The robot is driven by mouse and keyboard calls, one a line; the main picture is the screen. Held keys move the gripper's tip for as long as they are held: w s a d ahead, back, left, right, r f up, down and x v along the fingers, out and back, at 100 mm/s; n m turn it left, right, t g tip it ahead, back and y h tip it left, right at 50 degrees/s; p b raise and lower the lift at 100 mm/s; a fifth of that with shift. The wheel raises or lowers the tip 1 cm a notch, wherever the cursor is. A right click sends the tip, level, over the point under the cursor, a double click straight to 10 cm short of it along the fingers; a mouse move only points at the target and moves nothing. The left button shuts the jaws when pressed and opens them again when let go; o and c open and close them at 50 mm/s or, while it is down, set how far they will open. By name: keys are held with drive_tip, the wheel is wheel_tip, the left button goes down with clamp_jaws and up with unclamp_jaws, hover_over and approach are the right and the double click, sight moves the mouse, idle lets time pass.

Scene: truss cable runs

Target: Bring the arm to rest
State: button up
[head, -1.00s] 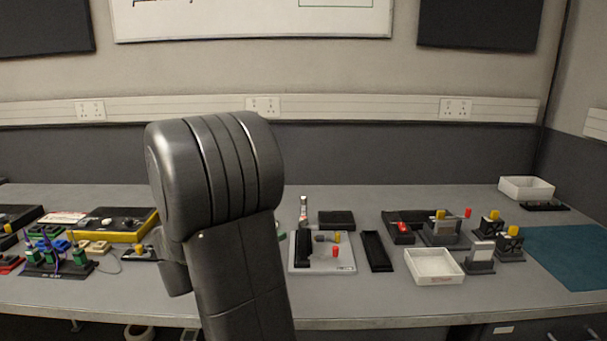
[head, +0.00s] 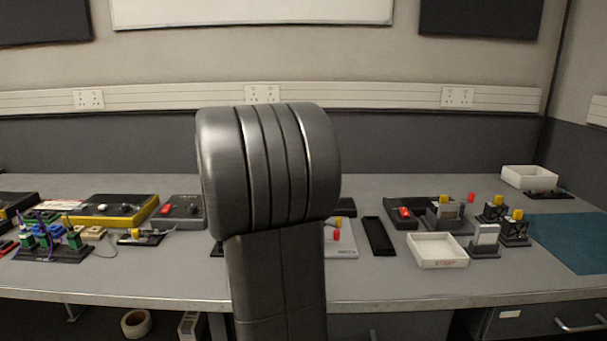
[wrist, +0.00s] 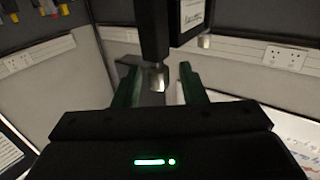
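My arm stands upright in the middle of the head view, its large grey joint in front of the bench. My gripper is hidden in that view. In the wrist view my gripper (wrist: 157,72) shows two green fingers standing apart, with nothing clearly held between them. A dark bar with a metallic end (wrist: 154,76) shows between and beyond the fingers; I cannot tell what it is or how far off it is.
A long grey bench (head: 400,290) runs across the head view. A white tray (head: 438,250), yellow-edged box (head: 112,211), green connector blocks (head: 50,240) and teal mat (head: 580,240) lie on it. My arm hides the middle. Wall sockets (wrist: 285,57) show in the wrist view.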

drive_tip(key=shift+d+f+n+t+y+b, duration=0.1)
drive_tip(key=shift+n+t+y+b, duration=0.5)
drive_tip(key=shift+y+b, duration=0.75)
drive_tip(key=shift+a+f+n+t+y+b, duration=0.1)
drive_tip(key=shift+n+t+y+b, duration=0.25)
drive_tip(key=shift+n+y+b, duration=0.95)
drive_tip(key=shift+d+f+n+t+y+b, duration=0.1)
drive_tip(key=shift+n+t+y+b, duration=0.35)
drive_tip(key=shift+b, duration=1.55)
drive_tip(key=n+y+b, duration=0.1)
drive_tip(key=y, duration=0.1)
drive_tip(key=n+y+b, duration=0.1)
drive_tip(key=y+b, duration=0.1)
drive_tip(key=shift+r+n+y, duration=0.2)
drive_tip(key=shift+n+y, duration=0.05)
drive_tip(key=shift+y, duration=0.05)
drive_tip(key=shift+r+n+y, duration=0.1)
drive_tip(key=shift+n+y, duration=0.7)
drive_tip(key=shift+y, duration=0.4)
drive_tip(key=shift+r+n+y+p, duration=0.15)
drive_tip(key=shift+n+y+p, duration=0.5)
drive_tip(key=shift+y, duration=0.25)
drive_tip(key=n+g+y+p, duration=0.1)
drive_tip(key=y+p, duration=0.1)
drive_tip(key=p, duration=0.1)
drive_tip(key=shift+n+y+p, duration=0.45)
drive_tip(key=shift+y+p, duration=0.05)
drive_tip(key=shift+p, duration=0.4)
